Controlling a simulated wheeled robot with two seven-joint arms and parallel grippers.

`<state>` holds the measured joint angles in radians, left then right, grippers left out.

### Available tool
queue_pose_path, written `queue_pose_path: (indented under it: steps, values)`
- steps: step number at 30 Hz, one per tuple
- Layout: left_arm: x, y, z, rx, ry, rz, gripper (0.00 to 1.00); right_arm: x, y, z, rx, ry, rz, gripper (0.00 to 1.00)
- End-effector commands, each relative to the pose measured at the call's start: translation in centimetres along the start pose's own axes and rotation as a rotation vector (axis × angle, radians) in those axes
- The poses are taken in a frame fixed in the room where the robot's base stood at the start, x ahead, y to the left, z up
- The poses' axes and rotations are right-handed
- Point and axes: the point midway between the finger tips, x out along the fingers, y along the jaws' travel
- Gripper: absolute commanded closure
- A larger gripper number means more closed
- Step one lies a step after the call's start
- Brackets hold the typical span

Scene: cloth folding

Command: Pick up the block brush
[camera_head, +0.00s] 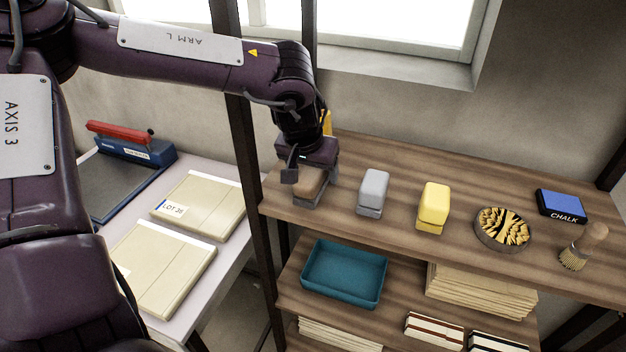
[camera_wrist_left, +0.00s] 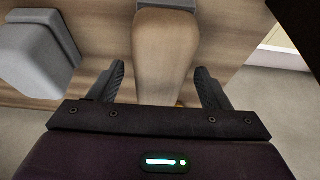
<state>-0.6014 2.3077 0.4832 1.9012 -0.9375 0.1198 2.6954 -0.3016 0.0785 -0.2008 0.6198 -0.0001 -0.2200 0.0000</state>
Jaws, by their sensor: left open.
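A brown, wood-coloured block (camera_head: 309,187) with a grey lower part stands at the left end of the top wooden shelf; it looks like the block brush. My left gripper (camera_head: 311,172) is over it and hides part of it. In the left wrist view the brown block (camera_wrist_left: 166,55) lies between the two spread fingers of my left gripper (camera_wrist_left: 160,75), with visible space on both sides. The gripper is open and holds nothing. My right gripper is not in view.
Right of the block stand a grey block (camera_head: 374,190), a yellow block (camera_head: 433,205), a round dish (camera_head: 503,229), a blue chalk box (camera_head: 563,204) and a round-handled brush (camera_head: 583,246). A teal tray (camera_head: 343,270) sits one shelf lower. A side table (camera_head: 228,258) is at left.

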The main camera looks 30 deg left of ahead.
Motion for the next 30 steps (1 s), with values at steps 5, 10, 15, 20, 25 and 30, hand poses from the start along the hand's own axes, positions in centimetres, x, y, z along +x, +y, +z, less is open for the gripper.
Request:
queue_pose_path:
  steps: [5, 10, 15, 20, 25, 30]
  values:
    - [0.15, 0.00, 0.04, 0.000, 0.001, 0.001, 0.29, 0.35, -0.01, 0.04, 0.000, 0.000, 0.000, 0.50]
    - [0.20, 0.01, 0.06, 0.000, 0.001, 0.001, 0.29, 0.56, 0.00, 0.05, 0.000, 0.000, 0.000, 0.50]
    - [0.16, 0.01, 0.05, 0.000, 0.000, 0.001, 0.29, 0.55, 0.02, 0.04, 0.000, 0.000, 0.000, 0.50]
    - [0.17, 0.01, 0.06, 0.000, 0.000, 0.001, 0.34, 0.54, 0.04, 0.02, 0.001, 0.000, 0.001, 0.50]
    - [0.18, 0.01, 0.07, 0.000, 0.000, 0.001, 0.57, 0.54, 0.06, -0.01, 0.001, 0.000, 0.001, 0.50]
    - [0.18, 0.01, 0.08, 0.000, 0.000, 0.001, 0.79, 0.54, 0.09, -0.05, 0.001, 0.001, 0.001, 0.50]
